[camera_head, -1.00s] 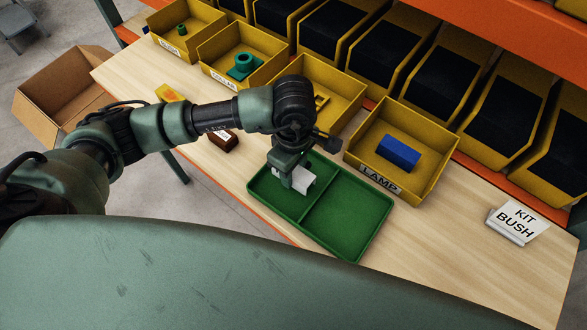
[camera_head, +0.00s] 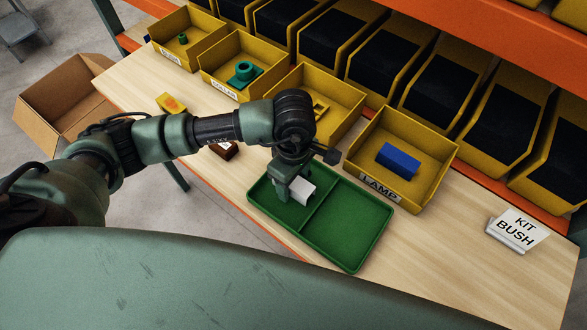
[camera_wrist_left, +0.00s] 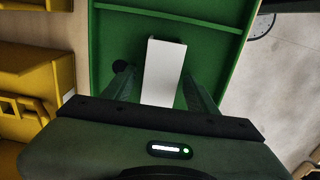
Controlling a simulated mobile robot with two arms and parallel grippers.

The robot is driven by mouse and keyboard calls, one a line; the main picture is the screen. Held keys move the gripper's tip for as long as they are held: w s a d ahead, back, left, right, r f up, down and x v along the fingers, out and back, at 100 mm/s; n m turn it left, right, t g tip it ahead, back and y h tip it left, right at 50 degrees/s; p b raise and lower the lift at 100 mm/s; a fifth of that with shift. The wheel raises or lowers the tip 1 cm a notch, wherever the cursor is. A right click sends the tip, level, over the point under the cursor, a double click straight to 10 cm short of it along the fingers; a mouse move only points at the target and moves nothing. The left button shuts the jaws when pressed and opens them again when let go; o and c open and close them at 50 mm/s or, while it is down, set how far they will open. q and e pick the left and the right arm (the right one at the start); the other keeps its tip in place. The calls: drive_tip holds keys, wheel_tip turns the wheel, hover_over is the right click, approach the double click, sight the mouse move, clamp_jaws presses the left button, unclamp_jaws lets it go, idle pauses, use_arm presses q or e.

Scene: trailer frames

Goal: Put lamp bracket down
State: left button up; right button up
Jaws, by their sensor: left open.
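A white block-like piece (camera_head: 301,191), which I take to be the lamp bracket, is in the left compartment of the green tray (camera_head: 374,210). In the wrist view the white piece (camera_wrist_left: 164,72) lies between the two spread fingers, with a gap to each. My left gripper (camera_head: 288,187) is open, low over that compartment, and hides part of the piece in the head view. A blue block (camera_head: 398,158) lies in the yellow bin labelled LAMP (camera_head: 433,180). My right gripper is not in view.
The tray's right compartment is empty. Yellow bins stand along the back, one with a green flanged part (camera_head: 243,72). A dark brown block (camera_head: 225,151) and a yellow piece (camera_head: 170,103) lie on the table.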

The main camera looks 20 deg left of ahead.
use_arm(q)
wheel_tip(320, 180, up, 12)
drive_tip(key=b, duration=0.3)
drive_tip(key=shift+s+d, duration=0.1)
idle(0.4)
